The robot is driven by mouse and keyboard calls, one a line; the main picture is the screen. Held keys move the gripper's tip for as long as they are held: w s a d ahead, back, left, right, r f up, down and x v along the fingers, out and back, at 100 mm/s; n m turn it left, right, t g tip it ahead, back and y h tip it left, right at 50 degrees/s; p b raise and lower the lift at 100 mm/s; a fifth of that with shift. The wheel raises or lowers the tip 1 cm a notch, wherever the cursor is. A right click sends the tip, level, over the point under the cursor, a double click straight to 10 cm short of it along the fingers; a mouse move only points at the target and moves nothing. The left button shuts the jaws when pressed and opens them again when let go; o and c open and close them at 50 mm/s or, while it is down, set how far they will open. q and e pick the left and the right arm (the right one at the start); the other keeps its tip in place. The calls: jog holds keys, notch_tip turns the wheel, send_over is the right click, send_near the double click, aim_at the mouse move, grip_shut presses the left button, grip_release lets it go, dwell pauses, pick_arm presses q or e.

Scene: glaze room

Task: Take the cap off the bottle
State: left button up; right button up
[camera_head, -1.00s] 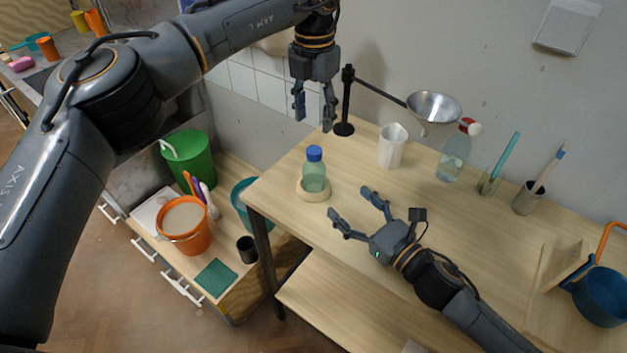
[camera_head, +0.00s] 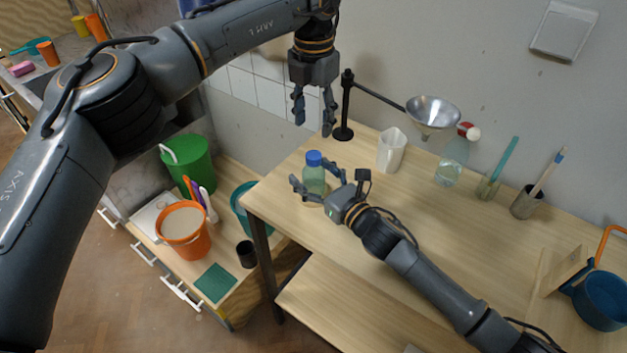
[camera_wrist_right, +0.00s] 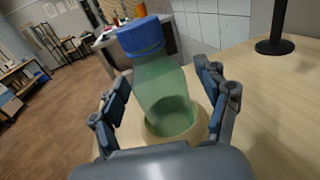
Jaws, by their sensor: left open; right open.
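A translucent green bottle (camera_head: 313,180) with a blue cap (camera_head: 314,158) stands upright near the left end of the wooden table. In the right wrist view the bottle (camera_wrist_right: 162,92) stands in a round pale wooden ring (camera_wrist_right: 190,132), and its blue cap (camera_wrist_right: 141,36) is on. My right gripper (camera_head: 312,180) is open, with its fingers on either side of the bottle's body; contact cannot be told. My left gripper (camera_head: 313,115) is open and empty, above and behind the bottle, pointing down.
A black stand (camera_head: 344,108) holds a metal funnel (camera_head: 433,112). A white beaker (camera_head: 391,150), a clear bottle with a red and white top (camera_head: 452,165) and cups with tools stand behind on the table. A blue pot (camera_head: 602,298) is at right. An orange bucket (camera_head: 184,240) is lower left.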

aim_at(314, 154)
jog(key=shift+c, duration=0.4)
grip_shut()
pick_arm(q)
jog(key=m, duration=2)
jog(key=shift+m, duration=0.3)
jog(key=m, duration=1)
jog(key=shift+m, duration=0.3)
jog(key=shift+f, duration=4)
